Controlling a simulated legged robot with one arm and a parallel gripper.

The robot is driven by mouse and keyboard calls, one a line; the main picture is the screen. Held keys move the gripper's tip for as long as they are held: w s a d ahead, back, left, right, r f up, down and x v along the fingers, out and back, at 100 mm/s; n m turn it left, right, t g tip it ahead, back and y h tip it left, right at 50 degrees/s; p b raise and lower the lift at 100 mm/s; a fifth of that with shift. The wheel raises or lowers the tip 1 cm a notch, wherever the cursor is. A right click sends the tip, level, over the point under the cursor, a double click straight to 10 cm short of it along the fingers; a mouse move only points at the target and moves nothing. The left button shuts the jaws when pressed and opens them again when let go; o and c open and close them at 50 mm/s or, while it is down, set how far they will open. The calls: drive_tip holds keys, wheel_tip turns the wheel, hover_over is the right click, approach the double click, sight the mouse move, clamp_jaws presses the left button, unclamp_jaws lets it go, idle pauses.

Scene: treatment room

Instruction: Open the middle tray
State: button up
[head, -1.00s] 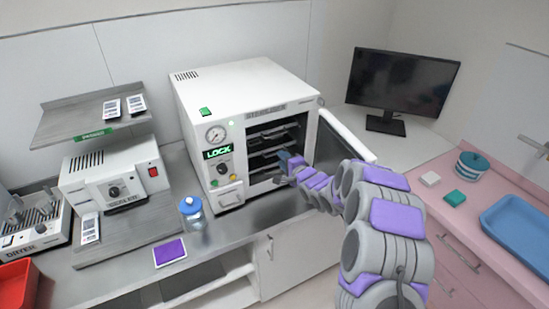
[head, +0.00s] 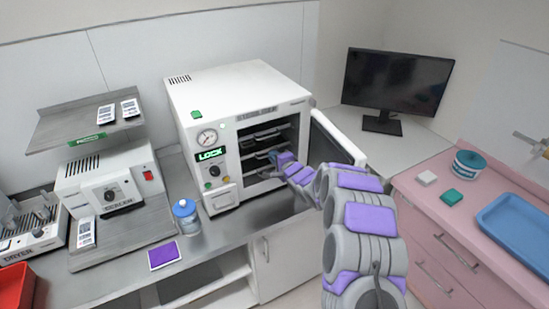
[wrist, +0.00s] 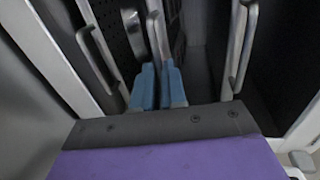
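The white sterilizer (head: 243,86) stands on the counter with its door (head: 335,138) swung open to the right. Dark trays sit in several levels inside its chamber, with the middle tray (head: 262,142) partly hidden by my gripper (head: 275,158), which reaches into the opening. In the wrist view the trays look turned on edge, with a left handle (wrist: 92,55), a middle handle (wrist: 158,40) and a right handle (wrist: 237,50). The blue finger parts of my gripper (wrist: 158,85) are close together at the middle handle. Whether they clamp it is unclear.
A blue-capped bottle (head: 186,214) and a purple pad (head: 163,256) are on the counter left of the sterilizer. A monitor (head: 397,82) stands behind right. A pink cabinet (head: 440,222) with a blue tray (head: 520,228) is at the right.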

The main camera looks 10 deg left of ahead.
drive_tip(key=shift+a+f, duration=0.1)
drive_tip(key=shift+a, duration=0.4)
drive_tip(key=shift+c, duration=0.6)
drive_tip(key=shift+s+a+f, duration=0.15)
drive_tip(key=shift+a, duration=0.7)
clamp_jaws()
drive_tip(key=shift+d, duration=0.1)
drive_tip(key=shift+d, duration=0.3)
